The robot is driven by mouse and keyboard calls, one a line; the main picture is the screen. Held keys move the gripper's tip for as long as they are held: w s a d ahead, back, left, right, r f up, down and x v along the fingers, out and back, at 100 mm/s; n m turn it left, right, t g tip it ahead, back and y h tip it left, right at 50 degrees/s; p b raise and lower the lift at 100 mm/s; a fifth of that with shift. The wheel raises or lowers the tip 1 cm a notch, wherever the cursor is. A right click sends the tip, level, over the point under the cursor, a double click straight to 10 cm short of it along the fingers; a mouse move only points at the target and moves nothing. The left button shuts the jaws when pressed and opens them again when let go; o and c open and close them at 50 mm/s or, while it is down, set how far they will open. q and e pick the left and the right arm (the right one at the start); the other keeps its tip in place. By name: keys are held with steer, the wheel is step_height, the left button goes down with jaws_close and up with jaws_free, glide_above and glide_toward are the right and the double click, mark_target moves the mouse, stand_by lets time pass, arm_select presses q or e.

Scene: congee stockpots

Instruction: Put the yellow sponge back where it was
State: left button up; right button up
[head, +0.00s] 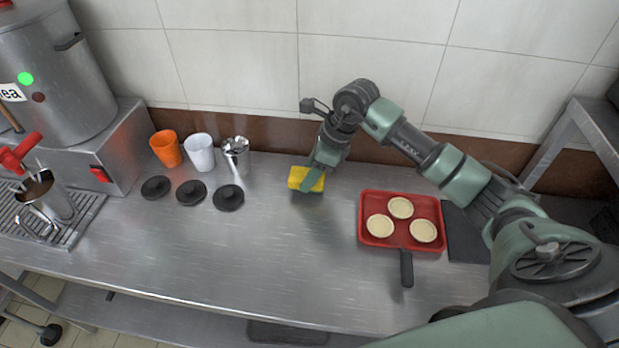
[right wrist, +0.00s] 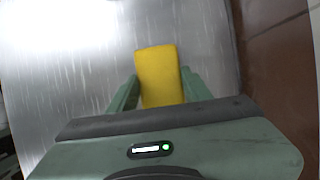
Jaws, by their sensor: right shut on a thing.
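The yellow sponge (head: 299,180) is at the back middle of the steel counter, near the brown strip at the foot of the wall. My right gripper (head: 313,182) comes down over it from behind and is shut on it. In the right wrist view the sponge (right wrist: 158,75) sits between the two green fingers (right wrist: 160,92). I cannot tell for sure whether the sponge touches the counter or is just above it. My left gripper is not in view.
Left of the sponge stand an orange cup (head: 165,149), a white cup (head: 200,152) and a metal cup (head: 235,155), with black lids (head: 191,193) before them. A red tray (head: 401,244) with three pale discs lies to the right. The middle front counter (head: 270,260) is clear.

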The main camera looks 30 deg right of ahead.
step_height(320, 180, down, 2)
steer(key=shift+f, duration=0.3)
steer(key=shift+f, duration=0.15)
steer(key=o, duration=1.3)
